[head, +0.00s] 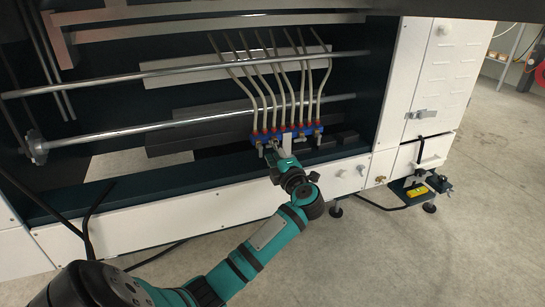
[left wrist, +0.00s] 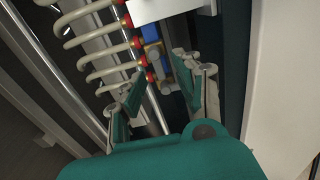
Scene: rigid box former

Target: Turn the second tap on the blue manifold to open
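The blue manifold (head: 301,131) is fixed low inside the machine frame, with red-collared beige hoses running up from it and several small metal taps along its front. In the left wrist view the manifold (left wrist: 151,33) runs down the upper middle, with a metal tap (left wrist: 161,62) beyond the fingertips. My left gripper (head: 273,151) is at the front of the manifold, left of the white bracket. In the left wrist view my left gripper (left wrist: 160,68) has its fingers apart, with nothing held between them. Contact with a tap cannot be told. My right gripper is out of view.
A white bracket (head: 287,146) stands at the manifold's middle. Two metal rods (head: 180,127) cross the frame behind. The white lower panel (head: 235,203) of the machine lies below the manifold. Open floor (head: 430,250) is at the front right.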

